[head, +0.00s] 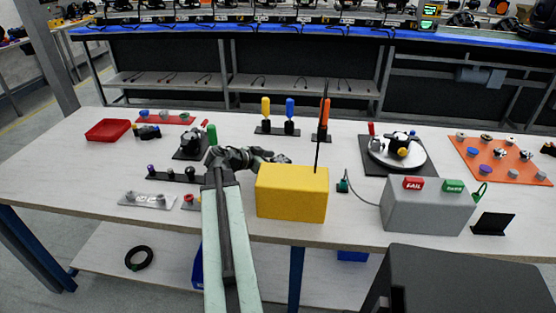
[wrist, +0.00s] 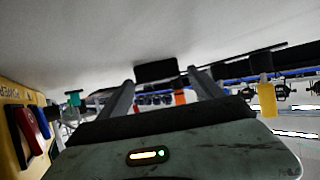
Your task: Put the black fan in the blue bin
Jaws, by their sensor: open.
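I cannot single out the black fan with certainty. A dark unit on a black plate (head: 190,145) stands left of my arm, and a black-and-white unit (head: 397,144) sits on a white disc at the right. Blue surfaces that may belong to bins show below the tabletop, one (head: 197,268) partly behind my arm and one (head: 352,256) under the table edge. My gripper (head: 283,159) is above the table just behind the yellow box. In the wrist view my gripper (wrist: 160,84) has its fingers apart, with nothing held between them.
The yellow box (head: 291,194) with a thin upright rod is close to my gripper. Upright yellow, blue and orange tools (head: 290,110) stand behind it. A grey FAIL/PASS box (head: 428,208) stands right. A red tray (head: 108,130) is far left. Bare table lies at the left front.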

